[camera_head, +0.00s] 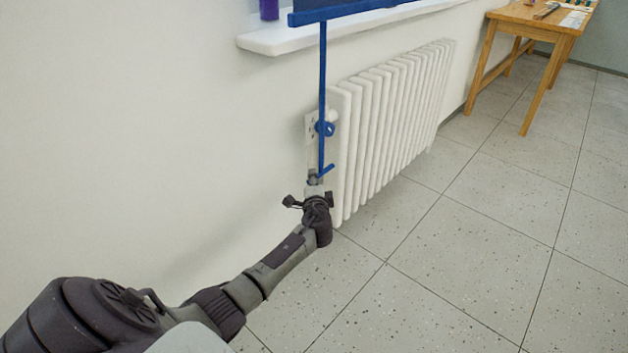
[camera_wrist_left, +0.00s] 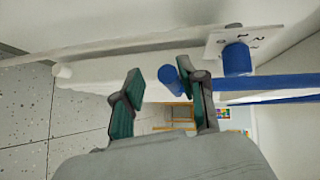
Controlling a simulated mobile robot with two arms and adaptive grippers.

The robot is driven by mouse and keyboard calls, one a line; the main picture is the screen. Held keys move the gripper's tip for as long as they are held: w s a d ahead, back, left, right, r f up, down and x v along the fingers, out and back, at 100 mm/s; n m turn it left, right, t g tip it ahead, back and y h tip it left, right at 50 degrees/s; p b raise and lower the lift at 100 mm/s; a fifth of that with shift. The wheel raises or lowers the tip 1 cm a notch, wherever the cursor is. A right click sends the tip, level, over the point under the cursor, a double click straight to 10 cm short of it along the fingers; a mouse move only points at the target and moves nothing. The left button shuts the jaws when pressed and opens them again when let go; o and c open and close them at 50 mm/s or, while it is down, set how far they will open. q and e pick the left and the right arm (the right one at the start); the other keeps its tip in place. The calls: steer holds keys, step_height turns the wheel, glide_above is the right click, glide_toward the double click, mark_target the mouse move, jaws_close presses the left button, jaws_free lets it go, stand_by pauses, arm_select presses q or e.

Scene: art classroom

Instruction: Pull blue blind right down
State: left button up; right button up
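The blue blind (camera_head: 352,9) shows at the top of the head view, only its lower bar in sight. A thin blue rod (camera_head: 322,80) hangs from it, ending in a short crosswise blue handle (camera_head: 326,169). My left gripper (camera_head: 314,180) is at the rod's lower end, beside the handle. In the left wrist view my left gripper (camera_wrist_left: 160,85) has its fingers apart. The handle's blue round end (camera_wrist_left: 168,74) lies near the right-hand finger, and the rod (camera_wrist_left: 270,82) runs off to the right. Whether the handle touches that finger is unclear. My right gripper is not in view.
A white radiator (camera_head: 390,110) stands just right of the rod. A blue knob (camera_head: 325,128) on a wall plate sits behind the rod. A purple item (camera_head: 269,10) stands on the white sill (camera_head: 285,38). A wooden table (camera_head: 530,18) is at the upper right. The tiled floor is clear.

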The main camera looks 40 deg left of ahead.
arm_select(q)
steer(key=shift+r, duration=0.2)
steer(key=v, duration=1.2)
